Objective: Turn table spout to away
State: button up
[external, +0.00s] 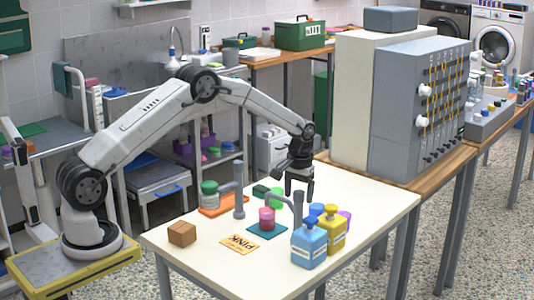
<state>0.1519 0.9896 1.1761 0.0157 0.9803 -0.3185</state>
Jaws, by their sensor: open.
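Two grey spouts stand on the white table, and I cannot tell which is the table spout. Bottles hide the bent spout's base.
A blue bottle (309,246) and a yellow bottle (331,235) stand close in front of the bent spout. A brown block (182,234) and a PINK card (239,245) lie at the left. A tall grey panel cabinet (400,120) stands behind right. The white table's (385,205) right side is clear.

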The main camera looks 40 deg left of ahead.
grip_shut()
dwell(0.3)
dwell(1.2)
